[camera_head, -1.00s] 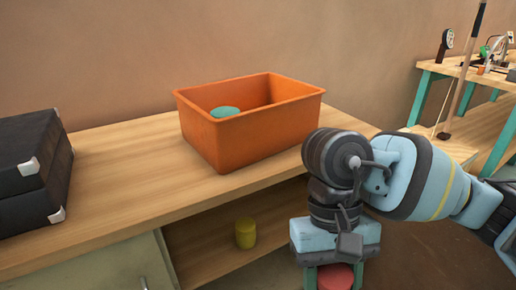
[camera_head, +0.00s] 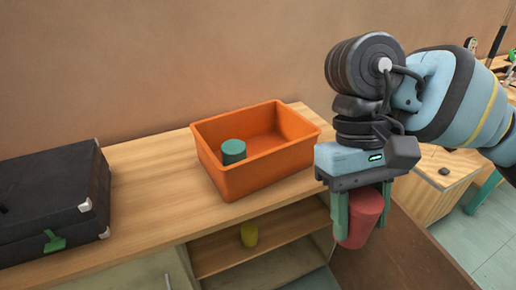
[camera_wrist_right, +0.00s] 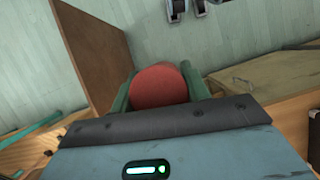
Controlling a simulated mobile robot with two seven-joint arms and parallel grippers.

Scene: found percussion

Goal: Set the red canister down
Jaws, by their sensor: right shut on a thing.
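The red canister (camera_head: 362,217) is held between the green fingers of my right gripper (camera_head: 360,215), in the air to the right of the workbench. It hangs slightly tilted, in front of the bench's right end. In the right wrist view the canister (camera_wrist_right: 160,86) shows its round red end between the two fingers (camera_wrist_right: 158,90). An orange bin (camera_head: 240,181) stands on the wooden bench top (camera_head: 150,200), left of my right gripper. A teal canister (camera_head: 233,150) stands inside the bin at its left. My left gripper is not in view.
A black case (camera_head: 50,205) occupies the bench's left end. Bare bench top lies between case and bin. A brown panel (camera_head: 400,255) stands below right of the canister.

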